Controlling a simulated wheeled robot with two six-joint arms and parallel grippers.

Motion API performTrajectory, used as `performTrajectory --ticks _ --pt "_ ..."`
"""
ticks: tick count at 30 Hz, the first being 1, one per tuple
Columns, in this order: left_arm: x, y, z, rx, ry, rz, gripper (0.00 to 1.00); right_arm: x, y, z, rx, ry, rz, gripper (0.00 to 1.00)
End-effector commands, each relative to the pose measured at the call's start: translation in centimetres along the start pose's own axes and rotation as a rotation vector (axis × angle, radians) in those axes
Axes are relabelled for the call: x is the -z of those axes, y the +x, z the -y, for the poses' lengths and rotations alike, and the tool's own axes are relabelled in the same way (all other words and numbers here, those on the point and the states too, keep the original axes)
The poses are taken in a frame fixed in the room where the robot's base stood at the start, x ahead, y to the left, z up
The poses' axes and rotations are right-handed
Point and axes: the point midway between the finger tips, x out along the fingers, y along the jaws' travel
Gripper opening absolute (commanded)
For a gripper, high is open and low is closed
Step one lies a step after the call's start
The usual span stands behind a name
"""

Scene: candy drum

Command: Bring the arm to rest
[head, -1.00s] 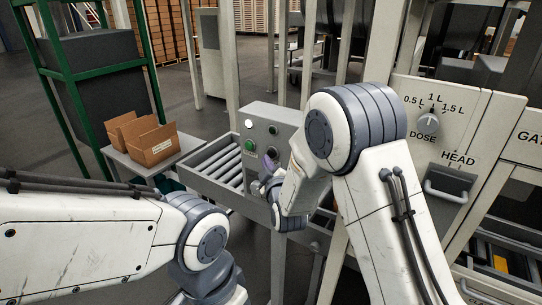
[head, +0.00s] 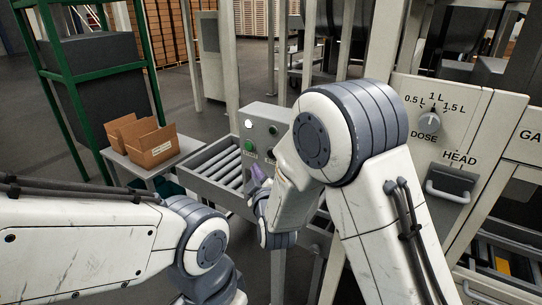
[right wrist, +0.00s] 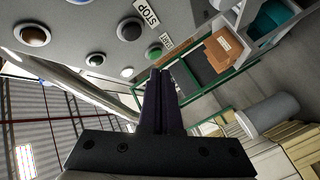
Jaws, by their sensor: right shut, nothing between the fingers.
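My right arm reaches in from the right in the head view and bends down at its elbow. My right gripper (head: 258,174) points toward the grey button box and is partly hidden behind my own wrist. In the right wrist view its two dark fingers (right wrist: 160,88) lie together, shut and empty. They stand in front of the button panel (right wrist: 85,20), near a green button (right wrist: 153,52), and I cannot tell how far apart they are from it. My left arm comes in from the left, and its gripper is out of view.
The button box (head: 264,122) stands beside a roller conveyor (head: 218,163). Open cardboard boxes (head: 152,145) sit on a side table at the left. A dose dial (head: 429,120) and a HEAD handle (head: 449,190) are on the right panel. A green frame (head: 95,68) stands at far left.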

Motion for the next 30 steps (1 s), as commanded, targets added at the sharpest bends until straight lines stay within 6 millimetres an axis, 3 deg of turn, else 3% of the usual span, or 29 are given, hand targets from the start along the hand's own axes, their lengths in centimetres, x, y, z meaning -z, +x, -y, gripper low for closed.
performTrajectory --ticks 14,19,23,26,30 --pt "0.0 0.1 0.0 0.0 -0.002 0.0 0.5 0.0 0.0 0.1 0.006 0.005 0.001 0.0" --pt "-0.1 1.3 0.1 0.0 -0.002 0.0 0.5 0.3 -1.3 2.6 0.138 0.091 0.043 0.0" --pt "-0.2 2.9 0.2 0.0 -0.003 0.0 0.5 0.4 -4.5 6.2 0.344 0.214 0.138 0.0" --pt "-0.2 4.1 0.3 0.0 -0.004 0.0 0.5 0.1 -8.4 9.0 0.507 0.297 0.246 0.0" --pt "-0.3 5.7 0.4 0.0 -0.006 0.0 0.5 -1.2 -15.0 11.9 0.705 0.377 0.436 0.0"
